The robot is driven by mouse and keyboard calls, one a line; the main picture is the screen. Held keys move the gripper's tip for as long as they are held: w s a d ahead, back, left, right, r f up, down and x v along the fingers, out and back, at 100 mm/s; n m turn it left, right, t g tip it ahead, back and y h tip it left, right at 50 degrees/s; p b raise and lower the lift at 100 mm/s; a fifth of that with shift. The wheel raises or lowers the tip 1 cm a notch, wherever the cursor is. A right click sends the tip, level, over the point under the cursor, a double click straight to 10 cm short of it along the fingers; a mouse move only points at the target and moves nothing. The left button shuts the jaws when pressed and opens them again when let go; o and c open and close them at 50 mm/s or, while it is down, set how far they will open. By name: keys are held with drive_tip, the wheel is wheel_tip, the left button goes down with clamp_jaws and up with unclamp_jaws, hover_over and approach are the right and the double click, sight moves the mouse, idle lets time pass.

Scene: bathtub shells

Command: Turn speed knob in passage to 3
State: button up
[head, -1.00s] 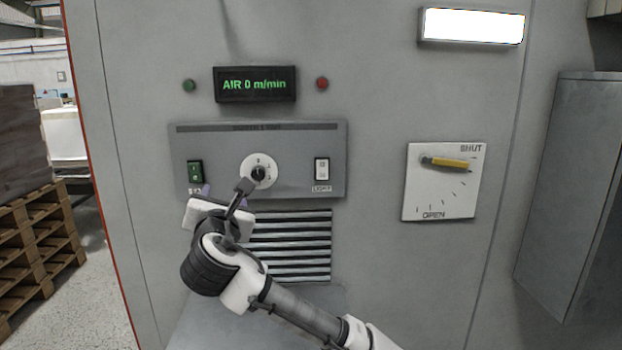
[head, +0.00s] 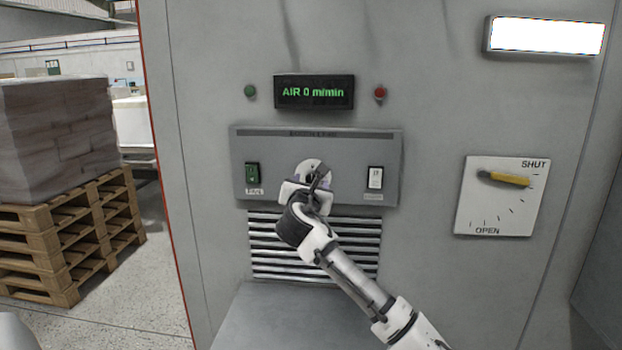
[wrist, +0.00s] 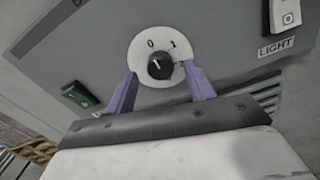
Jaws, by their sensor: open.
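The speed knob (wrist: 160,67) is a small black knob on a round white dial (wrist: 145,45) marked 0 and 1. Its pale mark seems to point up and slightly left, nearer the 0; other numbers are hidden or unreadable. My gripper (wrist: 161,74) is open, with one purple finger at each lower side of the dial and the knob between them in the picture. I cannot tell whether the fingers touch it. In the head view, my gripper (head: 318,180) covers most of the dial (head: 312,165). The display (head: 313,92) above reads AIR 0 m/min.
A green switch (head: 252,173) is left of the dial and a white LIGHT switch (head: 375,178) right. Vent slats (head: 265,250) lie below. A yellow SHUT/OPEN lever (head: 503,178) is at right. Loaded pallets (head: 60,240) stand at far left.

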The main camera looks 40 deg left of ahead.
drive_tip(key=shift+w+a, duration=0.25)
drive_tip(key=shift+w, duration=0.15)
drive_tip(key=c, duration=1)
